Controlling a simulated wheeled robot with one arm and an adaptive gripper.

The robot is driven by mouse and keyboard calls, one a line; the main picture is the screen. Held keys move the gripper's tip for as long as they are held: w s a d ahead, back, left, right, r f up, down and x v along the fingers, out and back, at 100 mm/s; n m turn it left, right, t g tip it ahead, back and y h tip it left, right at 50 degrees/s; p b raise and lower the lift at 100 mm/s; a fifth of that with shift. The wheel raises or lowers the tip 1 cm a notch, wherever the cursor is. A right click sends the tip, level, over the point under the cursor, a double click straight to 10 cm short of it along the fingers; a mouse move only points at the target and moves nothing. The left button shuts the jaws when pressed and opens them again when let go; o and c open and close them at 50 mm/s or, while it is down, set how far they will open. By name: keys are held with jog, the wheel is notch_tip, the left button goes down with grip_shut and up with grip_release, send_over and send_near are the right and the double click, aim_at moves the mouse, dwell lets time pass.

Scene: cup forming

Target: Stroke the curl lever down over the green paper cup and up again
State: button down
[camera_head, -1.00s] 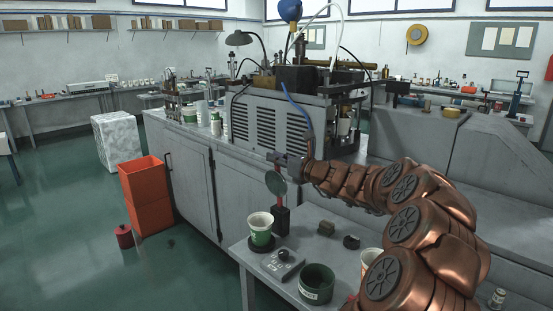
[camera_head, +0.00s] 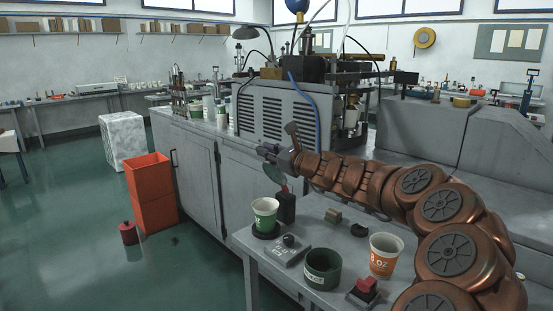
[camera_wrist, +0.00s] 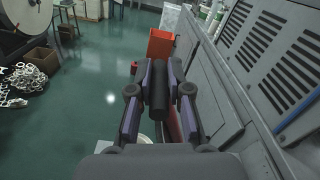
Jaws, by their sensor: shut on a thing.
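The green paper cup (camera_head: 265,216) stands upright on a dark round base at the near bench's left end. A dark post (camera_head: 287,207) stands beside it, with a green disc (camera_head: 281,184) of the curl lever above the cup's right side. My gripper (camera_head: 272,152) is above the cup and disc. In the wrist view my gripper (camera_wrist: 158,98) is shut on a dark cylindrical grip (camera_wrist: 158,78), which looks like the lever's handle. A reddish bar shows behind the fingers there, and a pale rim, likely the cup's, is mostly hidden below them.
An empty-looking dark green container (camera_head: 322,270), an orange cup (camera_head: 385,254) and a small control box (camera_head: 288,249) share the bench. A red switch (camera_head: 364,290) sits in front. A large grey machine cabinet (camera_head: 210,165) stands behind.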

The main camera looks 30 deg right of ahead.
jog(key=s+a+f+n+b, duration=0.1)
jog(key=a+f+n+b, duration=0.3)
jog(key=b, duration=0.6)
jog(key=s+a+f+n+b, duration=0.1)
jog(key=a+f+n+b, duration=0.4)
jog(key=f+n+b, duration=0.3)
jog(key=shift+f+b, duration=1.45)
jog(key=shift+b, duration=0.05)
jog(key=shift+n, duration=0.3)
jog(key=c, duration=1.1)
grip_release()
jog(key=shift+c, duration=0.2)
jog(key=shift+s, duration=0.1)
jog(key=v, duration=1.2)
